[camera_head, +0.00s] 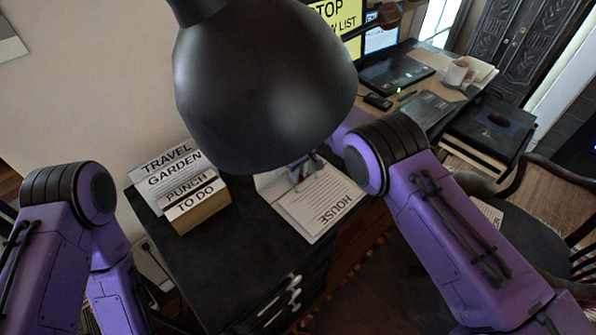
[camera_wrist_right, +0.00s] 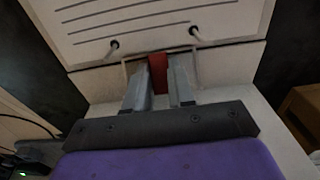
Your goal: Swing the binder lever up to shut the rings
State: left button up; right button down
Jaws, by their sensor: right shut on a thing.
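The binder (camera_head: 313,208) lies on the dark desk with its printed HOUSE page facing up. The wrist view shows its white sheet (camera_wrist_right: 150,18) with two metal rings (camera_wrist_right: 193,32) at the page edge; I cannot tell whether they meet. The red lever (camera_wrist_right: 158,72) sits between the rings on the metal strip. My right gripper (camera_wrist_right: 160,92) is shut on the red lever, one finger on each side. In the head view my right gripper (camera_head: 305,166) is small and partly hidden by the lamp. My left arm shows at the left, but its gripper is out of view.
A large black lamp shade (camera_head: 262,85) hangs over the desk, close to the right gripper. A box of labelled cards (camera_head: 192,188) stands left of the binder.

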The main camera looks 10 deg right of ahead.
jog(key=shift+s+d+r+t+y+p, duration=0.25)
jog(key=shift+t+p, duration=0.35)
jog(key=shift+p, duration=0.35)
jog(key=shift+s+t+y+p, duration=0.15)
jog(key=shift+t+y+p, duration=0.2)
jog(key=shift+t+y, duration=0.2)
jog(key=shift+s+d+f+t+y, duration=0.15)
jog(key=shift+t+y, duration=0.25)
jog(key=shift+t, duration=0.15)
jog(key=shift+s+d+t+y+b, duration=0.15)
jog(key=shift+t+y+b, duration=0.15)
jog(key=shift+t+b, duration=0.3)
jog(key=shift+s+t+y+b, duration=0.2)
jog(key=shift+t+y+b, duration=0.25)
jog(key=shift+b, duration=0.3)
jog(key=c, duration=1.2)
grip_release()
jog(key=shift+c, duration=0.2)
jog(key=shift+d, duration=0.1)
